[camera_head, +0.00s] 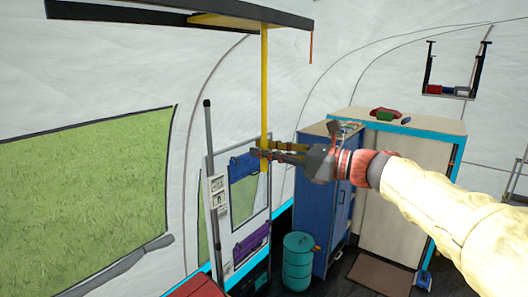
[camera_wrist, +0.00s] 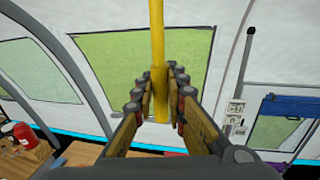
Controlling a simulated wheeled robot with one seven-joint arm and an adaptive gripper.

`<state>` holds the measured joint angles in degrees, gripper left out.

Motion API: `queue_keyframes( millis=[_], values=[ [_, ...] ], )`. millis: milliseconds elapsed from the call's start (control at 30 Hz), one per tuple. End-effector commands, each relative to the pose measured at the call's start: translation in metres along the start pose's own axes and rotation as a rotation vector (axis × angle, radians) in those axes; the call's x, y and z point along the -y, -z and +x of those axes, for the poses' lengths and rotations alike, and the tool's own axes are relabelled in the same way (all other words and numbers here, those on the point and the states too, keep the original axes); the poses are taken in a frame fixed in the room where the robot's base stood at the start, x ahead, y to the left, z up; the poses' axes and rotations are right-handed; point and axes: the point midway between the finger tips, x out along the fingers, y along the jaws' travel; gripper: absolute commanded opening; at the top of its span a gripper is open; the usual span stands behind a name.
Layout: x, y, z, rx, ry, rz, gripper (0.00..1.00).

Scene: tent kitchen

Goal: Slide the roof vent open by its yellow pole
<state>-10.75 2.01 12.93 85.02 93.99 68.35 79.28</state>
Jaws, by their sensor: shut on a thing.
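The yellow pole (camera_head: 264,85) hangs straight down from the dark roof vent frame (camera_head: 150,14) at the top of the head view. A yellow panel (camera_head: 215,20) shows under the frame, near the pole's top. My gripper (camera_head: 262,152) is at the pole's lower end. In the wrist view the pole (camera_wrist: 157,45) runs down between my two fingers (camera_wrist: 161,95), which are shut on it. The vent's upper side is hidden.
A blue cabinet (camera_head: 318,210) and a cream cabinet (camera_head: 400,190) stand behind my arm. A teal drum (camera_head: 298,262) is on the floor below my gripper. A grey upright pole (camera_head: 209,150) stands to the left. Space around the yellow pole's middle is clear.

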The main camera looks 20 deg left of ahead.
Motion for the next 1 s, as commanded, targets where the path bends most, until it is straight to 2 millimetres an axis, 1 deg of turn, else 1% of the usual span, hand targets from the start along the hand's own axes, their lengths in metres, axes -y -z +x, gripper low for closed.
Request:
queue_keyframes(
  millis=[200,267,367,467,800,900,1000],
  values=[
    [-0.003,0.000,0.001,0.000,0.000,-0.001,0.00],
    [-0.008,0.000,0.002,0.001,-0.001,-0.001,0.00],
    [-0.022,0.000,0.004,0.001,-0.003,-0.001,0.00],
    [-0.044,0.001,0.009,0.002,-0.004,-0.002,0.00],
    [-0.136,0.002,0.027,0.002,-0.006,-0.002,0.00],
    [-0.158,0.002,0.031,0.001,-0.005,-0.002,0.00],
    [-0.176,0.002,0.035,0.000,-0.004,-0.001,0.00]
  ],
)
